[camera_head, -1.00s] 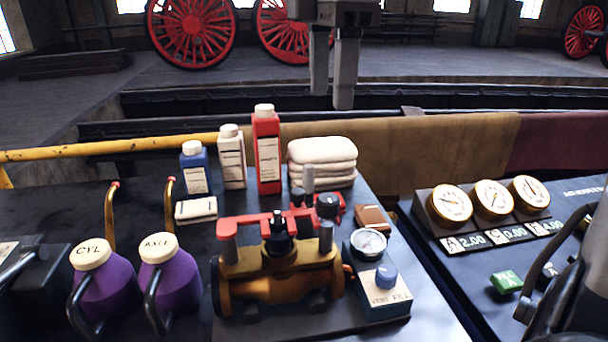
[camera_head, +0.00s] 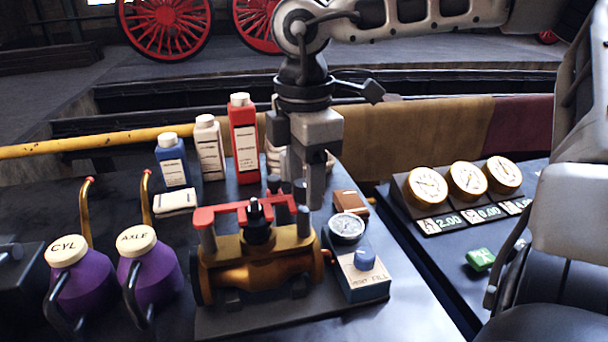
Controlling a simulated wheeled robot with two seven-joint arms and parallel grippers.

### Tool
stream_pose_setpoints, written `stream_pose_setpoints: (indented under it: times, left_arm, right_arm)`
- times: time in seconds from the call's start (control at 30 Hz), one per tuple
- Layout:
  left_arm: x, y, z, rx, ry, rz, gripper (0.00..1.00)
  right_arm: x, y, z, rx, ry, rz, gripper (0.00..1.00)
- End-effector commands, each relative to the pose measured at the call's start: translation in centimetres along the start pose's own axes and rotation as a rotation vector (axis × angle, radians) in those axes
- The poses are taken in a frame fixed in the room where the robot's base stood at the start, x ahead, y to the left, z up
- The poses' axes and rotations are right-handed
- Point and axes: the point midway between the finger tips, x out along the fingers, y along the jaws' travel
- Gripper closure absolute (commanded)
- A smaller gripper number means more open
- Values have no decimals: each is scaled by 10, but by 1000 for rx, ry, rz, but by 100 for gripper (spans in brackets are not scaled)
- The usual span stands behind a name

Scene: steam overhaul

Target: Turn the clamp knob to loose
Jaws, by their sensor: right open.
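A brass fixture (camera_head: 262,270) with a red clamp bar (camera_head: 232,211) across its top stands on the bench. A black centre post (camera_head: 257,226) rises through the bar. A dark knob (camera_head: 300,190) stands behind the fixture's right end, mostly hidden by my right gripper; its setting cannot be read. My right gripper (camera_head: 316,200) points down with its fingers at this knob, seen nearly edge-on, and is open. Contact cannot be told. My left gripper is out of view.
A gauge box with a blue knob (camera_head: 365,259) stands right of the fixture, near a brown block (camera_head: 350,203). Bottles, including a red one (camera_head: 244,140), stand behind. Purple cans (camera_head: 150,275) are at left. A dial panel (camera_head: 430,215) is at right.

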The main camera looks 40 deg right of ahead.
Motion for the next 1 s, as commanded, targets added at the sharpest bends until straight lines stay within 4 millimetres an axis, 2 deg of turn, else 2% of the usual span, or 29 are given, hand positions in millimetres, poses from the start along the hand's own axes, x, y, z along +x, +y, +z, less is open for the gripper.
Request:
stream_pose_setpoints:
  times: [0.17, 0.23, 0.33, 0.37, 0.67, 1.0]
  left_arm:
    - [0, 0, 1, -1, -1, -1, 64]
    - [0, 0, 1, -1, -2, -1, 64]
    - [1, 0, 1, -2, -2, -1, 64]
    - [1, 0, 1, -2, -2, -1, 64]
    - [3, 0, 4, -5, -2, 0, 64]
    - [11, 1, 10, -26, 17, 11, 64]
  right_arm:
    - [0, 0, 0, 0, 0, 0, 49]
    - [0, 0, 0, 0, 0, 0, 63]
    - [0, 0, 0, 0, 0, -1, 91]
    - [0, 0, 0, 0, 0, -1, 94]
    - [1, 0, 0, -23, 0, 0, 94]
    - [3, 0, 0, -218, -1, 2, 94]
